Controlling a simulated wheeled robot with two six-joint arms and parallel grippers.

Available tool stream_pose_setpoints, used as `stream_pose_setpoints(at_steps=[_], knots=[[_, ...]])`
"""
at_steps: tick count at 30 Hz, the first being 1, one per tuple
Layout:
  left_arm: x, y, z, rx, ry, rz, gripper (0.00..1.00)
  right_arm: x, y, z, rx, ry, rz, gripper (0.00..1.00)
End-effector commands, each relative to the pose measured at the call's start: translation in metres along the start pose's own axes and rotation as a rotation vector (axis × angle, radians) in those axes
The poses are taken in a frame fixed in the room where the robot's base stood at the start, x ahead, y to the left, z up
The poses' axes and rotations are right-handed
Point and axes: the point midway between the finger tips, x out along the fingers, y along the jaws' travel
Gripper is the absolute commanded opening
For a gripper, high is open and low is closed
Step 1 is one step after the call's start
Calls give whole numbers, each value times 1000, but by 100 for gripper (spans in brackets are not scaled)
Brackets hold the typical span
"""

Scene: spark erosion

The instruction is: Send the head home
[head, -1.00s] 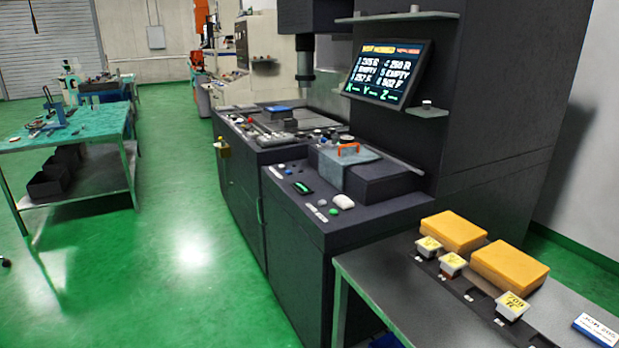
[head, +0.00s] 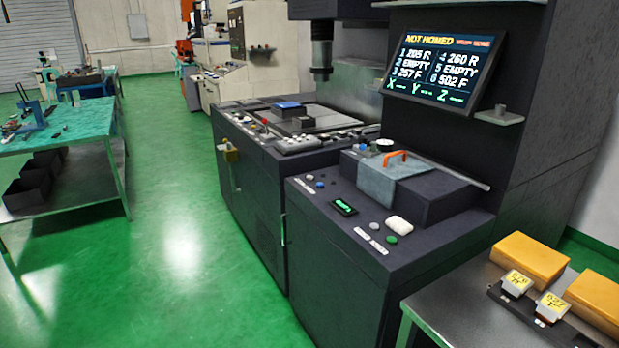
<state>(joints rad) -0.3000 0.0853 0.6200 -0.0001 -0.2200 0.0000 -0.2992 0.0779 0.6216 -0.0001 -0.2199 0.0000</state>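The machine's head (head: 321,52) is a dark cylinder hanging above the work tank area (head: 318,118). The screen (head: 440,67) reads "NOT HOMED" in yellow, with tool lines such as "205 R", "EMPTY" and "502 F" and a row of X, Y, Z below. The control panel (head: 352,222) on the near cabinet carries a small green-lit display (head: 343,207), a green button (head: 391,239), a white rounded piece (head: 399,226), and small blue and grey buttons. The labels beside them are too small to read. Neither of my grippers shows.
A grey side table (head: 430,305) at the lower right holds yellow boxes (head: 528,258) and a black rack with small labelled holders (head: 516,284). A green-topped workbench (head: 80,130) stands at the left. The green floor (head: 190,240) between is clear.

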Motion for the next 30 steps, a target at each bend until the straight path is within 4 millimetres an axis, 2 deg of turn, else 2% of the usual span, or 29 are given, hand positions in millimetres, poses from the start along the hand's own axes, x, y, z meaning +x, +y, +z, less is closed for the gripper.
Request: stream_pose_setpoints(at_steps=[3,11,18,30], knots=[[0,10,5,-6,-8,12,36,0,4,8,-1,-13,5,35],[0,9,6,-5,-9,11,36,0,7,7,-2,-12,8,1],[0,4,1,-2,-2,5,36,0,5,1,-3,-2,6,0],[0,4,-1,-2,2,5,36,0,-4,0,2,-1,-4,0]])
